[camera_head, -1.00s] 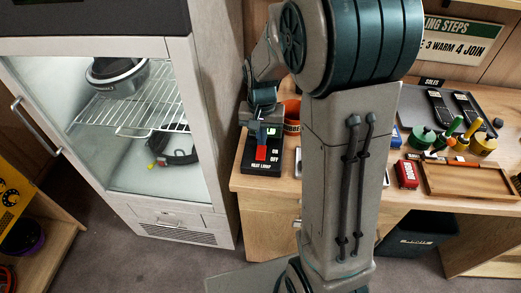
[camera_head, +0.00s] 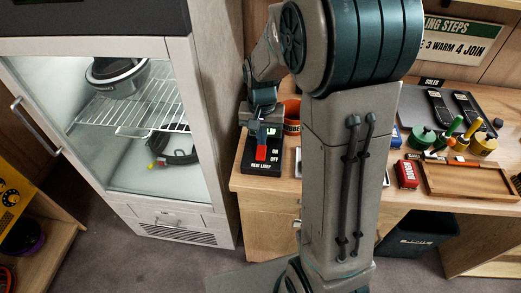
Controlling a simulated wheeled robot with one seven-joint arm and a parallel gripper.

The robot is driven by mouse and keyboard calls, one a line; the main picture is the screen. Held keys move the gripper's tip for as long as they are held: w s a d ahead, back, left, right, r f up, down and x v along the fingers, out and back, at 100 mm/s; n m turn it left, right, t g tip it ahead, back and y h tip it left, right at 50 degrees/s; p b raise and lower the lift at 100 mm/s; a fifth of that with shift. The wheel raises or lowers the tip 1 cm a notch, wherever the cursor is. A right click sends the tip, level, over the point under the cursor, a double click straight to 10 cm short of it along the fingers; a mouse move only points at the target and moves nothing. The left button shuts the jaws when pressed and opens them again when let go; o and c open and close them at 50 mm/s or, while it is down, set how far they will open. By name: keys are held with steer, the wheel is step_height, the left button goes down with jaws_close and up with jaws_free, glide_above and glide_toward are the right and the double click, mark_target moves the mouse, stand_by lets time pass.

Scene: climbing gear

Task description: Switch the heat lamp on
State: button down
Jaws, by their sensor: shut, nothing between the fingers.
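The heat lamp switch is a black box (camera_head: 249,160) at the left end of the wooden bench, lettered HEAT LAMP, with ON above OFF beside its red lever (camera_head: 261,154). A small green-white patch shows on the box above the lever. My gripper (camera_head: 263,142) points down over the box, its shut fingers empty and close above or touching the lever. I cannot tell which, nor which way the lever is set. The fingers hide the upper part of the switch.
Behind my arm are an orange container (camera_head: 292,112) and a grey tray (camera_head: 407,108).

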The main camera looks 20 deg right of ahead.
mark_target(262, 148)
steer(key=shift+f+b, duration=0.75)
steer(key=shift+f, duration=0.2)
stand_by(0.4)
steer(key=shift+r, duration=0.1)
steer(key=shift+r+p, duration=2.6)
steer(key=shift+r, duration=0.8)
steer(key=shift+s+r, duration=0.1)
steer(key=shift+r, duration=0.05)
steer(key=s+r+n+t, duration=0.1)
steer(key=s+r, duration=0.3)
steer(key=s, duration=0.4)
steer(key=s+r+n+t, duration=0.2)
steer(key=s+r, duration=0.3)
steer(key=s, duration=0.4)
steer(key=shift+r+n, duration=0.25)
steer(key=shift+n, duration=0.45)
